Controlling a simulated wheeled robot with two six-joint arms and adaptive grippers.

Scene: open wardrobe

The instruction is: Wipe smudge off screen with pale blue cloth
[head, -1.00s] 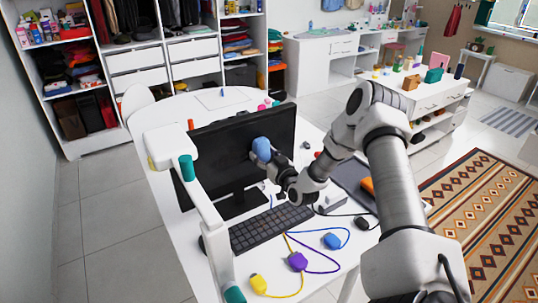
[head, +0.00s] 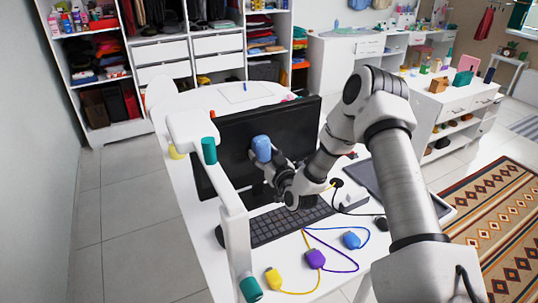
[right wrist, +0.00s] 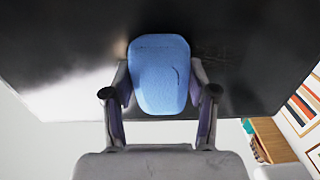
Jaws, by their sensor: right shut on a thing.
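The dark monitor screen (head: 298,122) stands upright on the white desk. My right gripper (head: 268,163) is shut on the pale blue cloth (head: 261,147), a folded pad, in front of the middle of the screen. In the right wrist view the cloth (right wrist: 158,72) sits between the two fingers, its face overlapping the dark screen (right wrist: 240,75), and it seems to touch or nearly touch it. A faint brownish smudge (right wrist: 212,50) shows on the screen right of the cloth. The cloth has a thin dark mark. My left gripper is out of view.
Below lie a keyboard (head: 285,224) and cables with yellow (head: 273,279), purple (head: 315,259) and blue (head: 351,240) plugs. A dark tablet (head: 368,180) lies right.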

